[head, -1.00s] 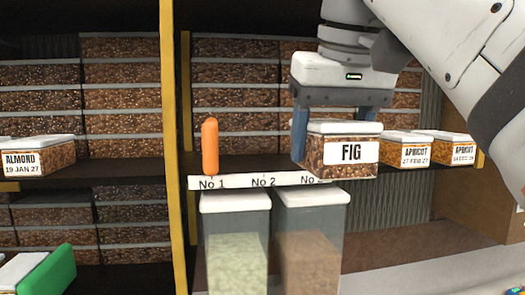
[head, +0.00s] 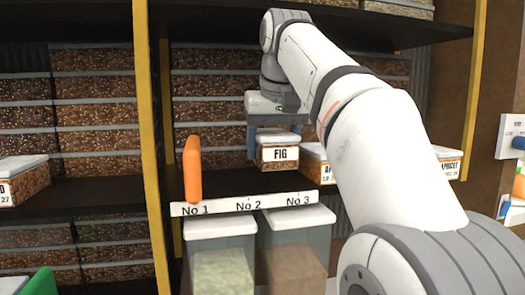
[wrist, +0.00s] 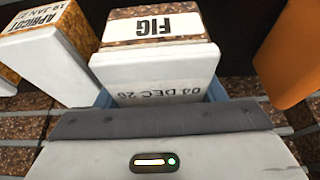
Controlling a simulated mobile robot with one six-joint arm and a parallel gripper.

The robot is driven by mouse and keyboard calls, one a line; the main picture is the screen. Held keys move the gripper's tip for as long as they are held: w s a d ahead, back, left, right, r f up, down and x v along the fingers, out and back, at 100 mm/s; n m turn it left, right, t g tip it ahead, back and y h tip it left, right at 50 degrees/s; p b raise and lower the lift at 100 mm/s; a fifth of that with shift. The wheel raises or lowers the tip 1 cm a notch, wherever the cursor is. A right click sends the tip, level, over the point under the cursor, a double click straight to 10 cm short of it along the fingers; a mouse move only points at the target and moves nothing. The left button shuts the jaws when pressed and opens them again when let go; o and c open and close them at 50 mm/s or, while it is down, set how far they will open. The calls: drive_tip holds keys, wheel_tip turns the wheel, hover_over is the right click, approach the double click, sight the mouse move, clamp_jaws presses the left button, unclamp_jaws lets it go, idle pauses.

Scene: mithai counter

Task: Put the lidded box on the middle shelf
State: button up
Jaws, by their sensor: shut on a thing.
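The lidded box is a brown speckled box marked FIG (head: 278,153) with a white lid. My gripper (head: 279,140) is shut on it, with blue fingers at its sides. It is at the middle shelf (head: 225,185), above the strip between No 2 and No 3. I cannot tell whether its base touches the shelf. In the wrist view the FIG box (wrist: 155,70) sits level between the fingers of my gripper (wrist: 160,95), its lid date upside down. The arm partly covers the boxes to its right.
An orange upright object (head: 193,170) stands on the shelf to the left, near No 1. Apricot boxes (head: 316,153) stand close on the right. Lidded bins (head: 220,228) stand below the label strip (head: 245,203). A dark upper shelf (head: 330,25) hangs above.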

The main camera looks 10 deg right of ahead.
drive_tip(key=shift+w, duration=0.35)
drive_tip(key=shift+s+f, duration=0.1)
drive_tip(key=shift+f, duration=1.6)
drive_tip(key=shift+f, duration=0.1)
drive_tip(key=o, duration=1.2)
drive_tip(key=shift+c, duration=0.2)
